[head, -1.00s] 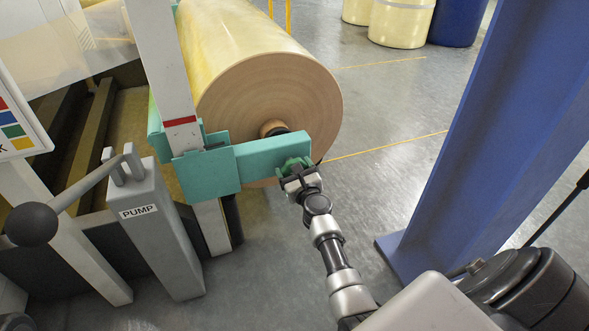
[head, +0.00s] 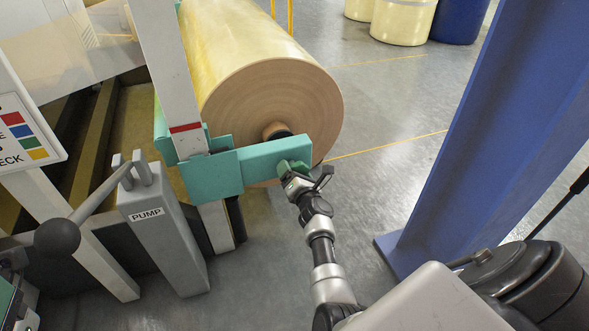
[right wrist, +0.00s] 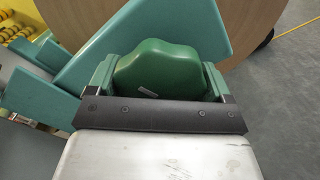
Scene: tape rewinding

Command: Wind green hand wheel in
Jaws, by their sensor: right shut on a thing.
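The green hand wheel (head: 287,166) is a small rounded knob on the outer end of the teal arm bracket (head: 265,156), in front of the big roll's end. My right gripper (head: 296,180) is at the wheel and shut on it. In the right wrist view the dark green wheel (right wrist: 165,68) sits between the two fingers, with its lobed top showing above the dark gripper edge; its lower part is hidden. My left gripper cannot be made out in the head view.
The large yellow roll (head: 270,100) lies behind the bracket. A grey PUMP post (head: 165,225) with a ball-ended lever (head: 57,238) stands at left. A blue column (head: 480,140) stands at right. Open grey floor (head: 385,110) lies between roll and column.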

